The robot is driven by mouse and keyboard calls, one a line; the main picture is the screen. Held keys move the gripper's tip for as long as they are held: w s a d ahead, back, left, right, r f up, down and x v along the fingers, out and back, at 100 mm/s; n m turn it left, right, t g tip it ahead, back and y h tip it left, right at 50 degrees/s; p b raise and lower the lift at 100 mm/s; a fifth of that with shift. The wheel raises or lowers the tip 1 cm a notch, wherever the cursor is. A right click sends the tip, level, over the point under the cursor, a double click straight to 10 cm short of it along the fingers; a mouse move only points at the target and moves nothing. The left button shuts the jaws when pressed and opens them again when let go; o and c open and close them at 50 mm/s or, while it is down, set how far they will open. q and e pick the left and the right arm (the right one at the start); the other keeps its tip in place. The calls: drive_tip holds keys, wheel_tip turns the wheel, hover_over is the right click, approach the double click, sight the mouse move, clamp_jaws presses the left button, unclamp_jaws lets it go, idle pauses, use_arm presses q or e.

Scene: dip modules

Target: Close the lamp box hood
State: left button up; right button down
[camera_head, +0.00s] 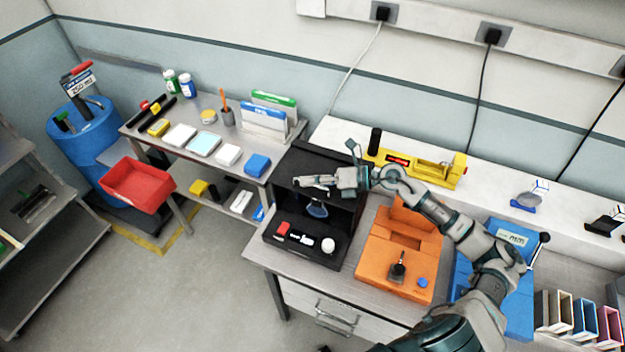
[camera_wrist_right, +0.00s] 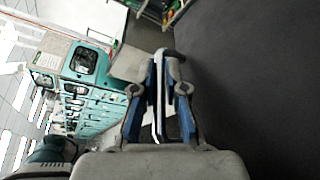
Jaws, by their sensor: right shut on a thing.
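The lamp box (camera_head: 338,262) is a black box on the workbench, with a red button, a white knob and a label on its front panel. Its black hood (camera_head: 312,160) is raised, and the front opening shows a dark interior with a small bluish object inside. My right gripper (camera_head: 305,181) is at the hood's front edge, its arm reaching over from the right. In the wrist view the right gripper (camera_wrist_right: 160,95) is shut, its blue pads on both sides of a thin bar with a rounded dark end, seemingly the hood's handle. My left gripper is not in view.
An orange device (camera_head: 385,262) stands close to the right of the box, under my right arm. A yellow device (camera_head: 432,172) is on the ledge behind. A blue device (camera_head: 515,238) and several coloured frames are farther right. A side table (camera_head: 178,118) with small items stands left.

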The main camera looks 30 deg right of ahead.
drive_tip(key=shift+s+a+f, duration=0.2)
drive_tip(key=shift+s+f, duration=0.05)
drive_tip(key=shift+f, duration=0.35)
drive_tip(key=c, duration=1.5)
unclamp_jaws()
drive_tip(key=shift+r, duration=0.1)
drive_tip(key=v, duration=1.1)
drive_tip(key=shift+w+d, duration=0.15)
drive_tip(key=shift+s+d+r, duration=0.25)
drive_tip(key=shift+d, duration=0.1)
